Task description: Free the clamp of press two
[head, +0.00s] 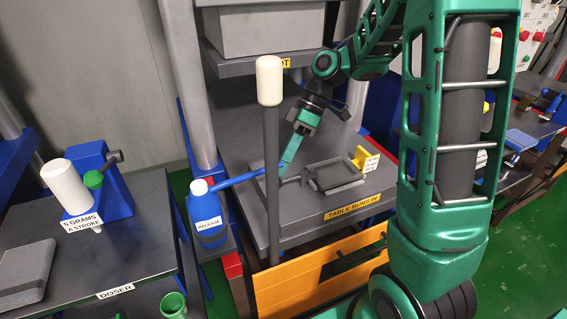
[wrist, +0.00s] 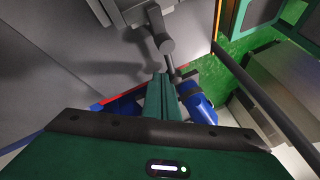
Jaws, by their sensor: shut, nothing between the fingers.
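In the head view a dark grey mould (head: 340,174) lies on the press table (head: 240,141). A short dark handle (head: 291,180) sticks out at its left side; it may be the clamp, but I cannot tell for sure. In the wrist view a grey cylinder-headed handle (wrist: 162,43) with a thin rod stands just beyond my fingertips. My gripper (head: 284,170) points down, shut and empty, close to the handle; contact cannot be told. It also shows in the wrist view (wrist: 163,80). No press number is readable.
A grey post with a white knob (head: 269,80) stands in front of my gripper. A blue RELEASE bottle (head: 207,214) with a long spout stands left of the table. A yellow block (head: 366,159) sits right of the mould. The doser (head: 100,185) stands far left.

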